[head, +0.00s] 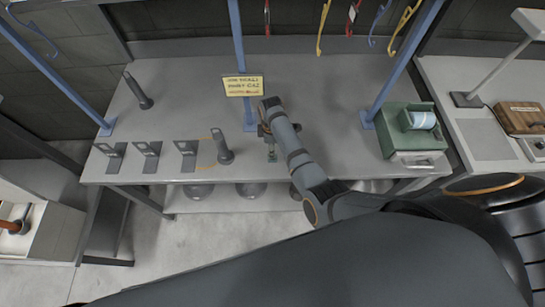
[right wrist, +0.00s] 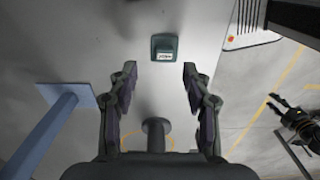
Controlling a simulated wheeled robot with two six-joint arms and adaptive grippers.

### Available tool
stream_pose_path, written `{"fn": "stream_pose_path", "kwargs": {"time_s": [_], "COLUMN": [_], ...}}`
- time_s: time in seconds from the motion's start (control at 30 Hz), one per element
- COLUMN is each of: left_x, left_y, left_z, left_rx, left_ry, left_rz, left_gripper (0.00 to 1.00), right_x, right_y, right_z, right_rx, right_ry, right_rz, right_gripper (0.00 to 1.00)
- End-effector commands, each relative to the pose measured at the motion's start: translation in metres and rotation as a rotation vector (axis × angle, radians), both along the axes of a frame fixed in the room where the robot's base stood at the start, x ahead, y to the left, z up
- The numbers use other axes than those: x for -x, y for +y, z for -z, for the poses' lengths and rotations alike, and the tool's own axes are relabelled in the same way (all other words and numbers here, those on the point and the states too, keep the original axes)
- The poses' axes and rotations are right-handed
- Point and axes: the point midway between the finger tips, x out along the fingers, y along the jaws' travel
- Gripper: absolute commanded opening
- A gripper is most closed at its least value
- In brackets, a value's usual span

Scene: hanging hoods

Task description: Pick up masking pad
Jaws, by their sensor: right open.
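A small dark green block with a pale label, which looks like the masking pad (right wrist: 165,47), lies on the grey workbench. It also shows in the head view (head: 272,156), just below the gripper. My right gripper (right wrist: 158,72) is open, and its two fingers stand apart with nothing between them. In the right wrist view the pad lies beyond the fingertips, centred between them. In the head view the right gripper (head: 270,132) is above the bench, close to the pad. What looks like my left gripper (right wrist: 274,103) is over the floor in the right wrist view; its jaws are unclear.
A blue post (head: 237,55) with a yellow sign (head: 243,86) stands beside my right gripper. Several metal brackets (head: 147,153) line the front edge. A green box (head: 410,130) stands right.

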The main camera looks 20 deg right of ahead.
Motion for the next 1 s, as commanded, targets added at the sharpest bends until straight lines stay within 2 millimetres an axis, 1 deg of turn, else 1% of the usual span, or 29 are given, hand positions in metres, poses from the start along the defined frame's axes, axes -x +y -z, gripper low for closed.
{"fn": "stream_pose_path", "kwargs": {"time_s": [0.03,0.1,0.2,0.3,0.5,0.83,0.87,1.0], "left_x": [0.000,-0.001,-0.001,0.000,0.000,0.000,0.000,0.000], "left_y": [0.000,0.001,0.001,0.001,0.001,0.000,0.000,0.000], "left_z": [0.000,0.020,0.037,0.043,0.039,0.039,0.039,0.040], "left_rx": [0.000,-0.001,-0.001,-0.001,-0.001,-0.001,0.000,0.000], "left_ry": [0.000,-0.001,-0.001,0.000,0.000,0.001,0.001,0.001], "left_rz": [0.000,0.001,0.001,0.001,0.001,0.000,0.000,0.000], "left_gripper": [0.40,0.40,0.40,0.40,0.40,0.40,0.40,0.40], "right_x": [0.003,0.007,0.007,0.007,0.007,0.007,0.007,0.007], "right_y": [-0.001,-0.002,-0.002,-0.002,-0.002,-0.002,-0.002,-0.002], "right_z": [0.008,0.029,0.044,0.048,0.044,0.044,0.044,0.044], "right_rx": [0.001,0.000,0.000,0.000,0.000,0.000,0.000,0.000], "right_ry": [0.003,0.003,0.000,0.000,0.000,0.001,0.001,0.000], "right_rz": [0.000,0.001,0.000,0.000,0.000,0.001,0.001,0.001], "right_gripper": [0.49,0.49,0.49,0.49,0.49,0.04,0.01,0.01]}}
